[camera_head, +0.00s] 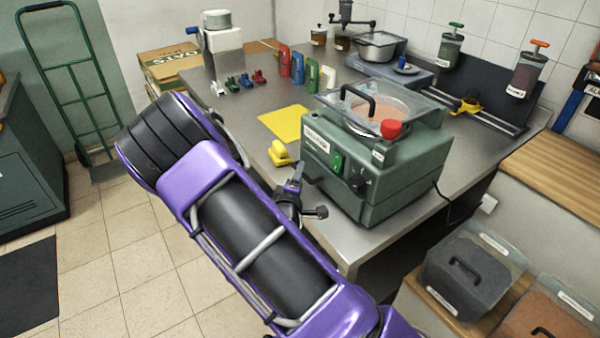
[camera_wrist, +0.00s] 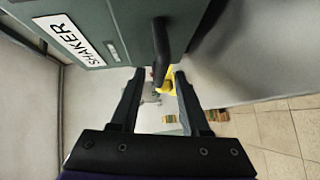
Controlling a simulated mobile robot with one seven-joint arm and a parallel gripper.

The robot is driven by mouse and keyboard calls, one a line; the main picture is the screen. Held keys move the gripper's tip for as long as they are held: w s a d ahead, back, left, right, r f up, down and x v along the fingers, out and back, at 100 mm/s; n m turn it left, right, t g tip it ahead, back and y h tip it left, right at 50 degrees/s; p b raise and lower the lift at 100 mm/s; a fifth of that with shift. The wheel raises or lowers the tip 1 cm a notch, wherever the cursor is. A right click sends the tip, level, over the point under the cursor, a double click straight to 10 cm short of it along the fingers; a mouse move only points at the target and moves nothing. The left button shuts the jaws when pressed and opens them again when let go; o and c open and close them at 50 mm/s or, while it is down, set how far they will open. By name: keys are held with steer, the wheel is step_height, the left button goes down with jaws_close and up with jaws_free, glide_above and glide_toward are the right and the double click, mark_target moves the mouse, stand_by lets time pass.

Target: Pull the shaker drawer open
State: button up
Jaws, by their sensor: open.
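The shaker (camera_head: 385,165) is a grey-green machine on the steel counter, with a clear-lidded top and a red knob. In the wrist view its green front (camera_wrist: 100,22) fills the upper left and carries a white SHAKER label (camera_wrist: 68,40). A black bar handle (camera_wrist: 161,48) sticks out from that front. My gripper (camera_wrist: 158,76) is open, its two black fingers on either side of the handle's lower end in the picture. I cannot tell whether they touch it. In the head view my gripper (camera_head: 306,194) is at the shaker's lower left. No drawer gap shows.
A yellow object (camera_head: 281,153) and a yellow sheet (camera_head: 283,122) lie left of the shaker on the counter (camera_head: 250,98). Coloured clamps and jars stand behind. Lidded bins (camera_head: 470,275) sit at lower right.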

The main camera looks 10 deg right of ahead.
steer(key=shift+x, duration=1)
steer(key=shift+c, duration=0.2)
jaws_close()
stand_by(0.6)
